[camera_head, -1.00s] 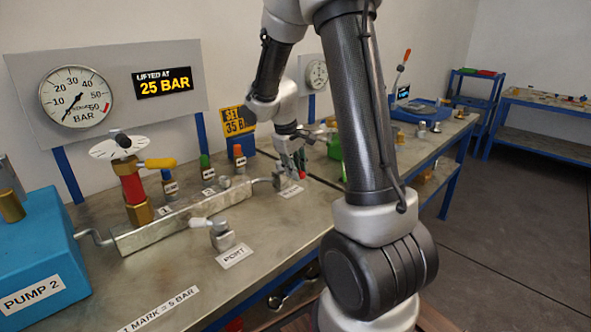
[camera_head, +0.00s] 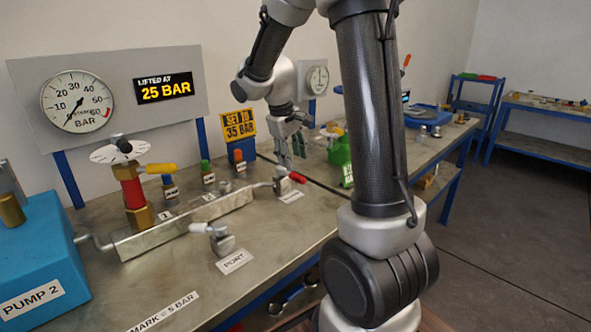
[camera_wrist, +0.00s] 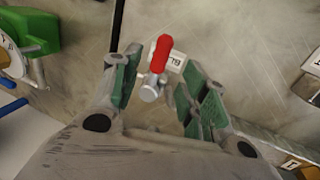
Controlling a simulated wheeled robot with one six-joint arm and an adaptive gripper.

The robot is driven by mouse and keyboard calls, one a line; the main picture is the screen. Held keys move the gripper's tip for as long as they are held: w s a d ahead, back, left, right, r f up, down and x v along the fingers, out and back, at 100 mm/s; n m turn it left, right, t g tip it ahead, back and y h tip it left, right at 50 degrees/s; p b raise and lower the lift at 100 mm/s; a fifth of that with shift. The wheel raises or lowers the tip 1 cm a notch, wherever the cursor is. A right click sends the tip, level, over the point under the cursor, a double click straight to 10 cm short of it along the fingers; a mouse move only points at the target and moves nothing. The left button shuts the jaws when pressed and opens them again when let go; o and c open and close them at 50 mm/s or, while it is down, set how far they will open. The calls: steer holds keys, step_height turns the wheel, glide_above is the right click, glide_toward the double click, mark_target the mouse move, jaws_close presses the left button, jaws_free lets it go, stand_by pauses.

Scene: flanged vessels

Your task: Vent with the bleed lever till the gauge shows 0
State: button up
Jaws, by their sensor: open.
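The bleed lever has a red handle (camera_head: 298,178) on a small metal valve (camera_head: 281,186) at the right end of the manifold block. In the wrist view, the red handle (camera_wrist: 161,53) lies between and beyond my spread fingers, with a partly hidden label beside it. My gripper (camera_head: 292,163) is open and empty, just above and behind the lever in the head view; its green-padded fingers (camera_wrist: 160,95) appear clear of the handle. The large gauge (camera_head: 78,101) at left has its needle pointing lower left, near the 0 end of the scale.
A red and brass relief valve (camera_head: 133,190) with a white disc rises from the manifold (camera_head: 185,225). Blue pump 2 (camera_head: 40,255) is at left, a green object (camera_head: 340,152) right of my gripper.

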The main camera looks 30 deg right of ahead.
steer(key=v, duration=0.5)
stand_by(0.4)
steer(key=s+a+r+m+t+y, duration=0.1)
steer(key=s+a+r+t, duration=0.1)
steer(key=s, duration=0.9)
steer(key=s+a+r+m+t+y, duration=0.1)
steer(key=s+a+r+y, duration=0.1)
steer(key=s, duration=1)
steer(key=shift+s+a+r+t, duration=0.25)
steer(key=shift+a+t, duration=0.15)
steer(key=shift+a, duration=0.35)
